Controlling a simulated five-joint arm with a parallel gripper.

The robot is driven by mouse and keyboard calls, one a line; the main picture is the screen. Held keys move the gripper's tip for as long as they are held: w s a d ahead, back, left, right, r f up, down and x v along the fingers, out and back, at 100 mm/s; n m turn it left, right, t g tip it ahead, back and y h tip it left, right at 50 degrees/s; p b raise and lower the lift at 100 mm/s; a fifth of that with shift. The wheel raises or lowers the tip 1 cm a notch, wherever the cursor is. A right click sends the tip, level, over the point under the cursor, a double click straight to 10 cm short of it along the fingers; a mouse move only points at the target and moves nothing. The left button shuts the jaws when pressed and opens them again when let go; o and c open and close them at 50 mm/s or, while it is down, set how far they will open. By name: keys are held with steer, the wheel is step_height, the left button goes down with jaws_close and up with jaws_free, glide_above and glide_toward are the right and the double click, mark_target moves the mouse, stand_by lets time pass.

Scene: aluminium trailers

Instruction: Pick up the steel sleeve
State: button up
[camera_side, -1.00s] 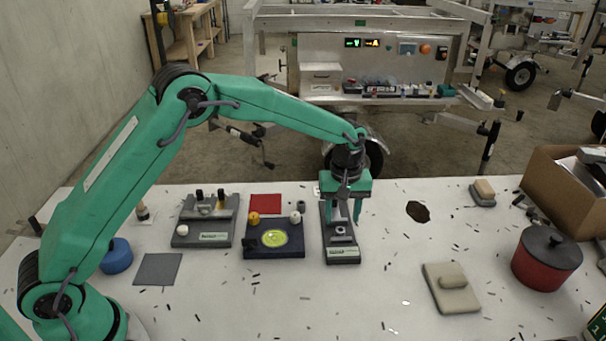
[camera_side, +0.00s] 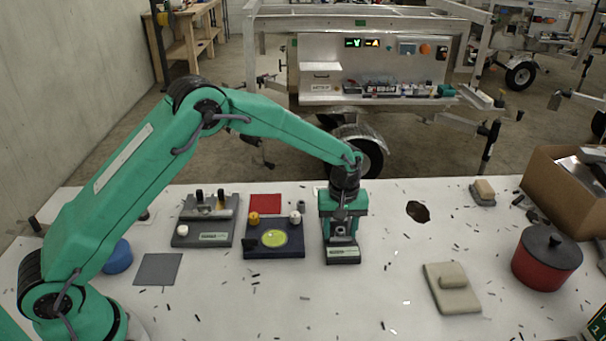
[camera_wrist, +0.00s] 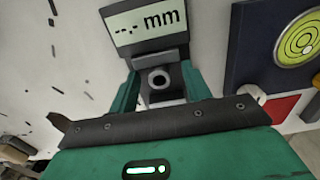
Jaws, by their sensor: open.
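The steel sleeve (camera_wrist: 158,79) is a short grey ring with a dark bore, seen end-on in the wrist view. It sits upright on a dark gauge block (camera_side: 342,256), in front of a display that reads "--.- mm" (camera_wrist: 147,24). My gripper (camera_side: 341,228) is lowered over the block. Its green fingers stand open on both sides of the sleeve, as the wrist view (camera_wrist: 161,88) shows. I cannot tell whether either finger touches it. In the side view the gripper largely hides the sleeve.
A dark plate with a yellow-green round level (camera_side: 274,238) stands close left of the block. Beyond it are a grey fixture (camera_side: 205,230) and a red square (camera_side: 265,203). A beige block (camera_side: 452,290) and a red pot (camera_side: 545,265) are on the right. Dark slivers litter the white table.

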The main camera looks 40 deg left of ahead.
mark_target(341, 231)
jaws_close()
stand_by(0.3)
steer(key=shift+r, duration=0.15)
steer(key=shift+r, duration=0.5)
steer(key=r, duration=0.3)
steer(key=shift+s+d+r, duration=0.15)
steer(key=shift+s+d, duration=0.05)
steer(key=shift+d, duration=0.05)
steer(key=s+d+r, duration=0.6)
steer(key=s+d, duration=0.1)
steer(key=d, duration=0.1)
steer(key=shift+s+r, duration=0.2)
steer(key=shift+s, duration=0.15)
